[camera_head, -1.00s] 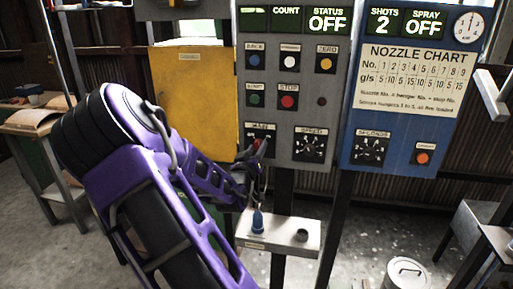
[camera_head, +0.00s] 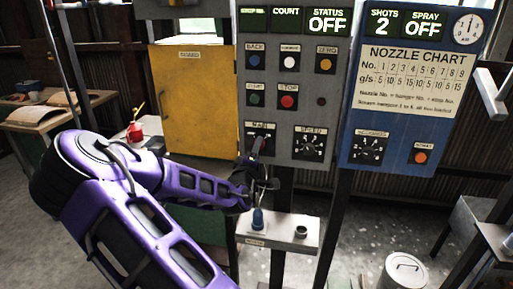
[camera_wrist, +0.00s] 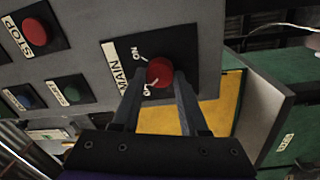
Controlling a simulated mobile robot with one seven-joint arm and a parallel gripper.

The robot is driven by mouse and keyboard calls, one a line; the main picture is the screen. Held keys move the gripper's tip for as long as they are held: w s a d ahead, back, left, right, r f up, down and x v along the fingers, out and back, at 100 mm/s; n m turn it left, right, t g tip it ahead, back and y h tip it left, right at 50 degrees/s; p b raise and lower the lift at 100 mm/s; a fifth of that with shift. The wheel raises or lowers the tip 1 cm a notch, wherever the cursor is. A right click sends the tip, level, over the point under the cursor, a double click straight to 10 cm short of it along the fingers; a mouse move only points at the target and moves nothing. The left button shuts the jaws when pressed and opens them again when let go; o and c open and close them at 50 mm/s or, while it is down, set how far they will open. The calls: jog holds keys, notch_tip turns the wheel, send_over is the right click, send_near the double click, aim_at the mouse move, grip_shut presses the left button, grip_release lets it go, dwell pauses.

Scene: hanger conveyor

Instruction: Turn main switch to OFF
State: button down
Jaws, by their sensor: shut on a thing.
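The main switch is a red round knob (camera_wrist: 159,71) on a black plate marked MAIN in the wrist view. An ON mark sits beside it, and a second mark starting with O is partly covered by a finger. My gripper (camera_wrist: 158,82) has one finger on each side of the knob and is shut on it. The knob's exact pointing direction is hard to tell. In the head view, my gripper (camera_head: 257,148) is at the MAIN plate, low on the grey panel (camera_head: 283,116), and mostly hides the knob. The status display (camera_head: 327,20) reads OFF.
STOP (camera_wrist: 33,34) and other buttons sit near the switch. The SPEED dial (camera_head: 311,144) is just right of it. A yellow cabinet (camera_head: 192,102) is to the left.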

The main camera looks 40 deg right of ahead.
jog(key=shift+n, duration=0.5)
jog(key=shift+c, duration=2.2)
grip_release()
jog(key=shift+s, duration=0.1)
